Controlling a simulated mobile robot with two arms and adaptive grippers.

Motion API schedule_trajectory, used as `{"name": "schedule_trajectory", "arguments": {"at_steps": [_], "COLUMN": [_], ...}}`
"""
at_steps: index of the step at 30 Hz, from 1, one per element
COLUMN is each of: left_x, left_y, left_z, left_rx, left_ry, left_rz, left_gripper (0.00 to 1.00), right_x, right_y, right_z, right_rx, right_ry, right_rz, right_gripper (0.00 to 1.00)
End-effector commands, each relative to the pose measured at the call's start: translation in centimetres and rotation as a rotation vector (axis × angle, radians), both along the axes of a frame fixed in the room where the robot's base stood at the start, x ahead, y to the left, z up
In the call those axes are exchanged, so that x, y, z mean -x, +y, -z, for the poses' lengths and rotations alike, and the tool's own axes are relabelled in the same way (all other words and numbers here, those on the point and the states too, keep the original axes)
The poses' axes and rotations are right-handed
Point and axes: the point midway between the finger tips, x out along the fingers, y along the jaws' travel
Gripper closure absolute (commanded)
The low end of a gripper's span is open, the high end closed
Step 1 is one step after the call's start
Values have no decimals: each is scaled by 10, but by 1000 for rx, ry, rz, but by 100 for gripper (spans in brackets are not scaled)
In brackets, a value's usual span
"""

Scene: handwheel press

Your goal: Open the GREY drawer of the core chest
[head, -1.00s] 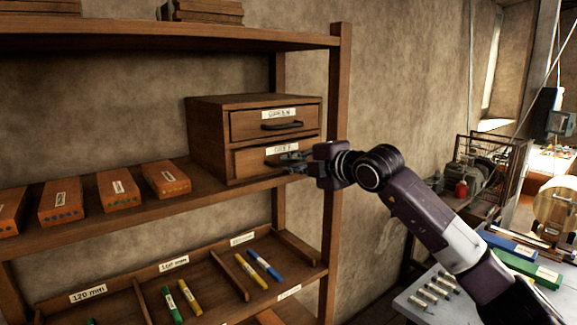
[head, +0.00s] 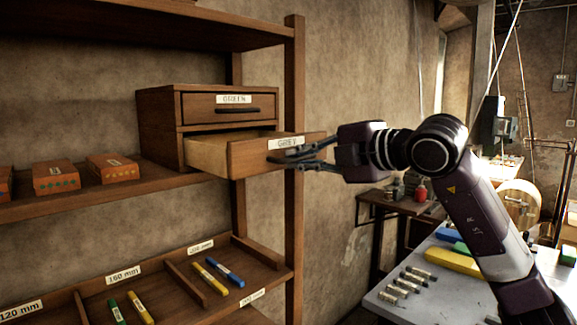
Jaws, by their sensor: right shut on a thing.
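The wooden core chest (head: 160,112) stands on the middle shelf. Its upper drawer, labelled GREEN (head: 222,108), is closed. Its lower drawer, labelled GREY (head: 246,160), is pulled well out, and its pale side wall shows. My right gripper (head: 292,158) is at the front of the grey drawer, shut on its handle, which the fingers mostly hide. The inside floor of the drawer is hidden. My left gripper is not in view.
Orange boxes (head: 56,177) stand on the shelf left of the chest. The shelf post (head: 293,230) rises close to the drawer front. Below, a divided tray (head: 185,285) holds coloured sticks. A grey table (head: 385,298) with small cylinders stands at the lower right.

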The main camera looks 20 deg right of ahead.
Motion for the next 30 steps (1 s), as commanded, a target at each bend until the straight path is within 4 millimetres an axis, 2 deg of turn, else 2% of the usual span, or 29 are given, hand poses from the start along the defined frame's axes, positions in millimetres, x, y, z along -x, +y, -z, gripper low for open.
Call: {"name": "schedule_trajectory", "arguments": {"at_steps": [12,13,15,23,26,30], "left_x": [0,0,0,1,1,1], "left_y": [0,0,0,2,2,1], "left_z": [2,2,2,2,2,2], "left_rx": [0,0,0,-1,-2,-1], "left_ry": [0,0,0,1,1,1], "left_rz": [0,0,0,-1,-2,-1], "left_gripper": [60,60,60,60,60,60], "right_x": [3,3,3,4,9,28], "right_y": [0,0,0,-1,-4,-11], "right_z": [1,1,1,0,-1,-6], "right_rx": [1,1,1,0,0,2], "right_ry": [4,4,3,1,0,-1], "right_rz": [-2,-2,-2,-1,1,3], "right_gripper": [100,91,85,85,85,85]}}
